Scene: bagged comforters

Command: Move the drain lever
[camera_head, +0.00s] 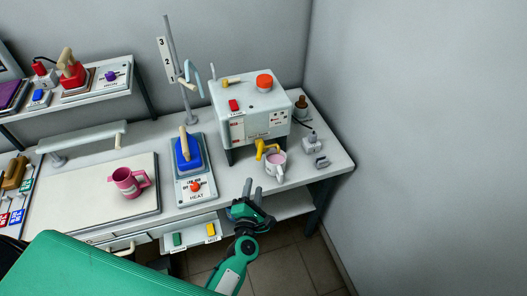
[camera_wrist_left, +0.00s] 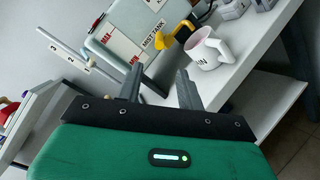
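The yellow drain lever (camera_head: 265,149) sticks out from the lower front of a grey box-shaped machine (camera_head: 238,128). It also shows in the left wrist view (camera_wrist_left: 176,39), above and to the right of the fingertips. A white mug with pink contents (camera_head: 274,167) stands right by the lever, which partly overlaps it in the head view. My left gripper (camera_head: 252,190) is in front of the bench edge, below and a little left of the lever. Its two fingers (camera_wrist_left: 158,76) are apart with nothing between them. My right gripper is not in view.
A pink mug (camera_head: 130,182) is on a white board farther left. Grey small fittings (camera_head: 312,143) and a brown-topped stand (camera_head: 301,108) are on the right. A lower shelf (camera_head: 285,206) is beneath the bench.

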